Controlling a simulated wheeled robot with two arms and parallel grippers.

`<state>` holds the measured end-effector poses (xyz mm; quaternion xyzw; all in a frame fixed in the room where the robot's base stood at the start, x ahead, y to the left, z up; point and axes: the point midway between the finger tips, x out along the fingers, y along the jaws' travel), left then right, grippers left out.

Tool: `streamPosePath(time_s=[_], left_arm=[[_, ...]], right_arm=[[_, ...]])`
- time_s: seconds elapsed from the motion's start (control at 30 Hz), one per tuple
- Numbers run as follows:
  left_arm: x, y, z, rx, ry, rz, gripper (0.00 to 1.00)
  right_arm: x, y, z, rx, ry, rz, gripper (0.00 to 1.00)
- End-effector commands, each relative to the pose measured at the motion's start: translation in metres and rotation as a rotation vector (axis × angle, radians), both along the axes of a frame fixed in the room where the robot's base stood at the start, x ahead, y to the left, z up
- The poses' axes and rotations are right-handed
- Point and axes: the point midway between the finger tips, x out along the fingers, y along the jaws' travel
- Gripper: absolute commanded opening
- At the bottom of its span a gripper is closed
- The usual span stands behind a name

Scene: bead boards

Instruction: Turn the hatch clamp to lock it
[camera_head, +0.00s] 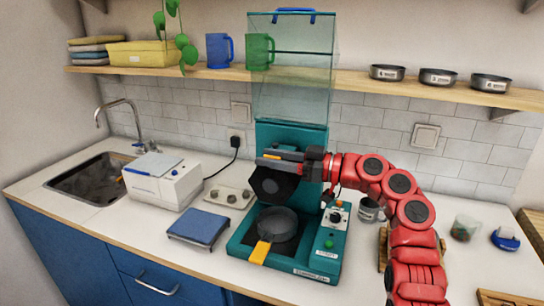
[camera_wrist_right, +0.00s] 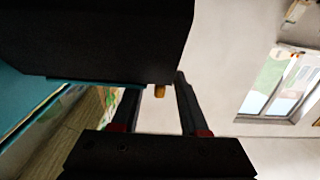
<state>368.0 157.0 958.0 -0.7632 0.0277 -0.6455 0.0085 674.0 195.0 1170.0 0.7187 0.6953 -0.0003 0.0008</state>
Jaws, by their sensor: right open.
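A teal machine (camera_head: 262,137) stands on the counter with a clear hood (camera_head: 292,95) above it. A dark angular block (camera_head: 272,186) hangs at its front, under my right gripper (camera_head: 277,161). An orange bar (camera_head: 284,157) shows at the gripper; I cannot tell for certain whether it is the hatch clamp. In the right wrist view, my right gripper (camera_wrist_right: 157,97) is open, and a small orange end (camera_wrist_right: 160,91) shows between its fingers below a large black block (camera_wrist_right: 105,40). Contact is unclear. My left gripper is not in view.
A round dark pan (camera_head: 277,224) with a yellow handle (camera_head: 260,252) sits on the machine's base. A blue-topped scale (camera_head: 198,228) and a white box (camera_head: 163,180) stand left. A wall shelf (camera_head: 340,78) with cups and bowls runs behind. Counter at front left is clear.

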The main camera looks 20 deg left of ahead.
Motion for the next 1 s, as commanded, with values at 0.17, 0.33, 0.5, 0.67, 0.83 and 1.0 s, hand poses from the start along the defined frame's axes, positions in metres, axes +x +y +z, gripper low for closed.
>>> streamPosePath(time_s=[0.17, 0.33, 0.5, 0.67, 0.83, 1.0], left_arm=[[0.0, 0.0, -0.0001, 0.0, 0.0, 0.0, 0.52], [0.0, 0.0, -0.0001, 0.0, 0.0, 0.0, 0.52], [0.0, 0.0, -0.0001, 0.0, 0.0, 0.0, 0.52], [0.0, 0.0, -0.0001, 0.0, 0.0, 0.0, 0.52], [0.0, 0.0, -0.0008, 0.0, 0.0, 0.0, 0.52], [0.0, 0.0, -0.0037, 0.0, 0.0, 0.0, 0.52]], right_arm=[[0.0002, -0.0002, -0.0001, 0.0, 0.0, -0.001, 0.44], [0.0003, -0.0004, 0.0, 0.0, 0.0, -0.001, 0.15], [0.0003, -0.0004, 0.0001, 0.0, 0.0, -0.001, 0.0], [0.0003, -0.0005, 0.0001, 0.0, 0.0, -0.001, 0.0], [0.0002, -0.0005, -0.0003, 0.0, -0.001, -0.009, 0.0], [0.0001, -0.0006, -0.0007, 0.001, -0.002, -0.048, 0.0]])
